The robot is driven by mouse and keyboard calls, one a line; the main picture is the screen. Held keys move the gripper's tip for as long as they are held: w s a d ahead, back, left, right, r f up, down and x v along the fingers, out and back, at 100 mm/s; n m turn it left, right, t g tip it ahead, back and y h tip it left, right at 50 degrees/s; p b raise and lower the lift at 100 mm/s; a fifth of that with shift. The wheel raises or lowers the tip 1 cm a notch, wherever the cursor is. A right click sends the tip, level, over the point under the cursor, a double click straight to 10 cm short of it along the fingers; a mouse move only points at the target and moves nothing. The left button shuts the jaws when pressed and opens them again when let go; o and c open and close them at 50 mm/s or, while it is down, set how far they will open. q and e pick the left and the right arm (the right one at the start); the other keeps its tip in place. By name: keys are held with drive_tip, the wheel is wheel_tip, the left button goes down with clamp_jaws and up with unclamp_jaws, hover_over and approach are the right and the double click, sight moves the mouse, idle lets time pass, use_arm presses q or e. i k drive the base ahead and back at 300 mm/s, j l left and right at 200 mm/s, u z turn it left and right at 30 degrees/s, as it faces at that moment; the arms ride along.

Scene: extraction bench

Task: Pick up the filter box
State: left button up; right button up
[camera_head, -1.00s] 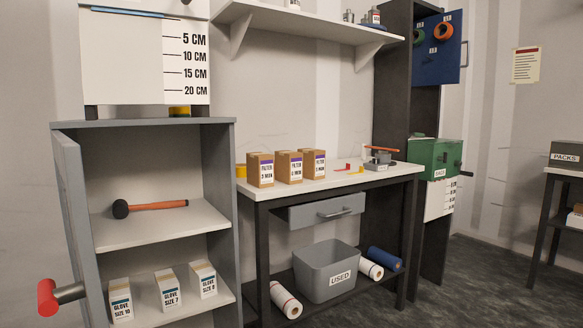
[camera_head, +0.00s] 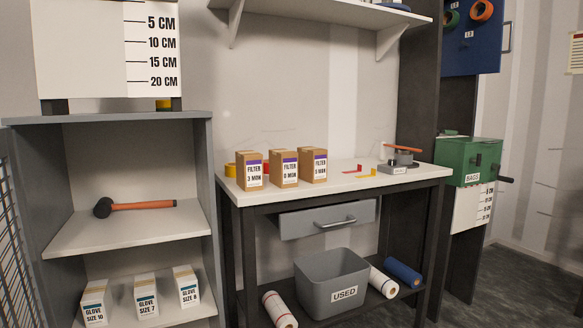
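Three brown filter boxes with purple and white labels stand upright in a row on the left part of the white bench top (camera_head: 340,193). The left filter box (camera_head: 250,171) appears to read "3 MON", the middle filter box (camera_head: 283,169) "6 MON" and the right filter box (camera_head: 313,165) "1 MON"; the small digits are hard to read. Neither of my grippers shows in the head view.
A yellow roll (camera_head: 231,170) is beside the boxes. Red and yellow small pieces and a grey device (camera_head: 398,168) sit further right. A grey drawer (camera_head: 325,218) and a "USED" bin (camera_head: 332,281) are below. A shelf unit (camera_head: 105,120) stands at left; bare bench lies before the boxes.

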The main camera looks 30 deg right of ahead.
sight(283, 163)
drive_tip(key=l+u, duration=0.25)
drive_tip(key=l, duration=2.05)
